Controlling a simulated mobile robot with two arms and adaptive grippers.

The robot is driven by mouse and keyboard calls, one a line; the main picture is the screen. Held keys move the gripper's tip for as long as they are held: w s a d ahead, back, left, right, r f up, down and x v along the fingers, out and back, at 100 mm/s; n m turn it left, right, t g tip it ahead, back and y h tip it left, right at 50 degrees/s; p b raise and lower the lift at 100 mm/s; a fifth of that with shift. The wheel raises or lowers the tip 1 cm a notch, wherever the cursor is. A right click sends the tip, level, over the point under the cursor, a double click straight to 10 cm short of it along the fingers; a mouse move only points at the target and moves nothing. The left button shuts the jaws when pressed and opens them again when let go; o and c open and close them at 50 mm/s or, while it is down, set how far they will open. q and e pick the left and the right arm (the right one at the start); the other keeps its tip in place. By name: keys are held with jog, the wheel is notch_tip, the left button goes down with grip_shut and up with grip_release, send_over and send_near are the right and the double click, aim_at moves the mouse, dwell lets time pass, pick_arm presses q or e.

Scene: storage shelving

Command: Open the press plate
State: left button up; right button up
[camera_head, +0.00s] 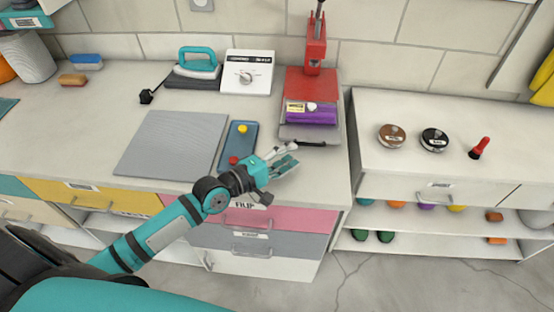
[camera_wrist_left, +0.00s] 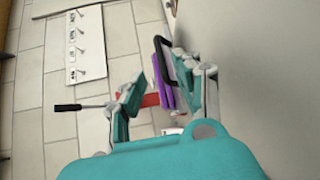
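A red press (camera_head: 313,85) with an upright lever stands against the wall at the back of the counter. Its lower part has a grey plate (camera_head: 310,132) with a purple block (camera_head: 312,116) above it. A black handle (camera_head: 311,143) sticks out at the front; it also shows in the left wrist view (camera_wrist_left: 160,45), near the purple block (camera_wrist_left: 164,92). My left gripper (camera_head: 286,160) is just in front of and below the handle, near the counter's front edge. In the left wrist view the gripper (camera_wrist_left: 165,85) has its fingers apart. Whether either finger touches the handle cannot be told.
A grey mat (camera_head: 172,144) and a blue tray (camera_head: 237,146) with red and yellow buttons lie left of the press. A teal iron (camera_head: 197,65) and white dial box (camera_head: 247,72) stand behind. The right counter (camera_head: 462,113) holds two round tins and a red-black tool.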

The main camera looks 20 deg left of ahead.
pick_arm(q)
jog(key=shift+v, duration=2)
jog(key=shift+r, duration=0.1)
